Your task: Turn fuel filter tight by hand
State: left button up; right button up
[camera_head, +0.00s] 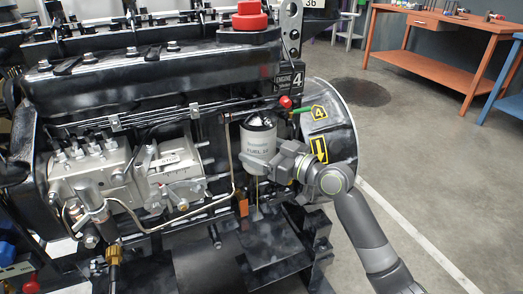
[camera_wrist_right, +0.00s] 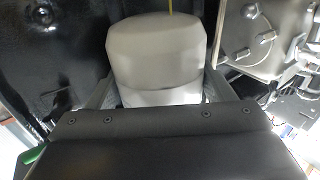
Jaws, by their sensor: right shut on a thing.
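The fuel filter (camera_head: 258,143) is a light grey canister with printed lettering, upright under its mount on the side of the black engine (camera_head: 150,75). My right gripper (camera_head: 272,165) comes in from the lower right and is shut on the lower part of the filter. In the right wrist view the filter (camera_wrist_right: 158,55) fills the upper middle, with the fingers of my right gripper (camera_wrist_right: 160,98) on both its sides. The finger tips are largely hidden there. Whether the filter's top is fully seated cannot be told. My left gripper is not in view.
A silver injection pump (camera_head: 105,175) and metal fuel pipes lie left of the filter. A large round flywheel housing (camera_head: 330,125) with yellow labels stands close on the right. An orange workbench (camera_head: 440,50) is at the back right. The floor at right is clear.

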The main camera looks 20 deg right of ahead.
aim_at(273, 155)
jog(key=shift+w+r, duration=0.1)
jog(key=shift+r, duration=0.2)
jog(key=o, duration=1.6)
jog(key=shift+f, duration=0.3)
jog(key=shift+c, duration=0.5)
jog(key=shift+v, duration=2.6)
